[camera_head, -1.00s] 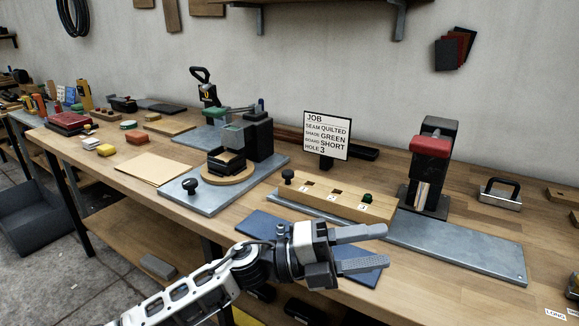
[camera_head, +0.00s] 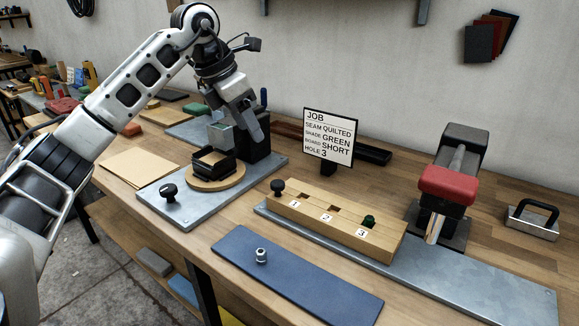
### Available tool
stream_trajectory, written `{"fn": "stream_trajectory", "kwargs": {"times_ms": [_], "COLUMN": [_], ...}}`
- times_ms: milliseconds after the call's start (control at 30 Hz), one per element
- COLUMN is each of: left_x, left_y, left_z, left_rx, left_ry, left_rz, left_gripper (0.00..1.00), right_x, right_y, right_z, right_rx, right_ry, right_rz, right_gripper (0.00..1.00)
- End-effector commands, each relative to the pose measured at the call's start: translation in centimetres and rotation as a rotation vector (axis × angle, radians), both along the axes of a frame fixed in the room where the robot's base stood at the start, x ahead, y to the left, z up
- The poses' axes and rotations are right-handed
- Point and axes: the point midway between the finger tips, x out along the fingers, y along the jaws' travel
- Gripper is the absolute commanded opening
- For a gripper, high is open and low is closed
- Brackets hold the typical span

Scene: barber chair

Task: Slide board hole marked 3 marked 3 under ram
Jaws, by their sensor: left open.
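The wooden board (camera_head: 333,222) has holes marked 1, 2 and 3, with 3 at its right end. A dark green piece (camera_head: 368,221) stands in or at hole 3. A black knob (camera_head: 278,187) is at the board's left end. The board lies on the left part of a long grey metal plate (camera_head: 480,284). My left gripper (camera_head: 251,127) is open and points down near the round-based fixture, left of and behind the board. My right gripper is not in view.
A blue mat (camera_head: 300,280) with a small metal piece (camera_head: 261,256) lies in front of the board. The job sign (camera_head: 328,138), reading SHORT and HOLE 3, stands behind it. The fixture's metal plate (camera_head: 205,203) is at left. A handled block (camera_head: 531,218) is at right.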

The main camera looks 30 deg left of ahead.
Motion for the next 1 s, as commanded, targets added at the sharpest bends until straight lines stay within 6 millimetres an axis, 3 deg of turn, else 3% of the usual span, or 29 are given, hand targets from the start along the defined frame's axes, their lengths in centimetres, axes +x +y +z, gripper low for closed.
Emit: {"fn": "stream_trajectory", "kwargs": {"times_ms": [167, 700, 1000], "left_x": [0.6, 4.4, 5.3], "left_y": [-0.4, -2.4, -2.8], "left_z": [-2.0, -12.2, -14.5], "left_rx": [0.000, -0.003, -0.001], "left_ry": [0.006, 0.004, 0.001], "left_rz": [-0.001, -0.002, -0.002], "left_gripper": [0.52, 0.52, 0.52], "right_x": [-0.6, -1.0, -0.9], "right_y": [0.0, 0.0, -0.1], "right_z": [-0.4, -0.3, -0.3], "right_rx": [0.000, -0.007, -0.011], "right_ry": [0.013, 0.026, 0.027], "right_rz": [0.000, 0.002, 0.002], "right_gripper": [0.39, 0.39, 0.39]}}
